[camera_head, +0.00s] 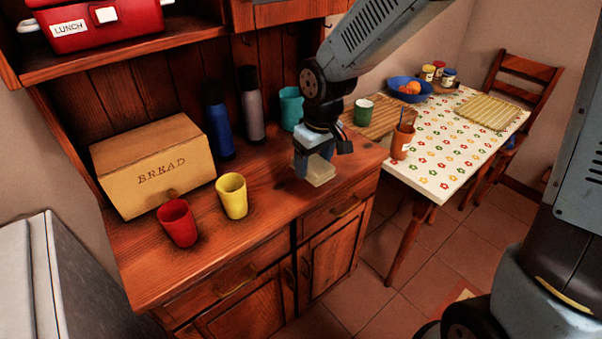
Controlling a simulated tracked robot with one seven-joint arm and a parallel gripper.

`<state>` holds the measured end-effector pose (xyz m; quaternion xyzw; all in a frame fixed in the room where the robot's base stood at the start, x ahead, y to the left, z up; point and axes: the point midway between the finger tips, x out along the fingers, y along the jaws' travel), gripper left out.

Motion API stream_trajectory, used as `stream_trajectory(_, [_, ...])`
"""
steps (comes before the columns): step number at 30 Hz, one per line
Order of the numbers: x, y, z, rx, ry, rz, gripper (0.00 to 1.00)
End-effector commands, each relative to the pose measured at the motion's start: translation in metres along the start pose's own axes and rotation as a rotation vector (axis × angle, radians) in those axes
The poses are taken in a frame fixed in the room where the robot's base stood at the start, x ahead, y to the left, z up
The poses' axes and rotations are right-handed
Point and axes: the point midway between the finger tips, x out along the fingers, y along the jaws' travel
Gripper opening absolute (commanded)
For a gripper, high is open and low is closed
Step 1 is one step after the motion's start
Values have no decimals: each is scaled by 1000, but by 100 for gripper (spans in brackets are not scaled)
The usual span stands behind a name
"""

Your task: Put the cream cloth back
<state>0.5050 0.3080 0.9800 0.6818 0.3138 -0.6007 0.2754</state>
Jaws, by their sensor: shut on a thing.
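My gripper (315,160) is over the right part of the wooden counter (270,195), pointing down. It is shut on the cream cloth (320,172), a small pale folded block between and below the fingers. The cloth is at or just above the counter top; I cannot tell whether it touches. Part of the cloth is hidden by the fingers.
A red cup (178,223), a yellow cup (232,196) and a bread box (153,165) stand left on the counter. A blue bottle (218,125), a grey bottle (252,105) and a teal cup (291,107) stand behind. The flowered table (445,150) is at right.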

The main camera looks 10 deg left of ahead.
Motion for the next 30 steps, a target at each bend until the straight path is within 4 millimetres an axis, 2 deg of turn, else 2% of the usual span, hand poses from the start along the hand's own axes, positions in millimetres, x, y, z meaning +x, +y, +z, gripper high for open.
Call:
stream_trajectory(6, [21, 7, -32, -6, -2, -2, 45])
stream_trajectory(15, [63, 15, -56, -6, -2, -2, 45])
stream_trajectory(26, [82, 19, -69, -6, -1, -1, 45])
stream_trajectory(30, [99, 20, -68, -4, -3, -1, 45])
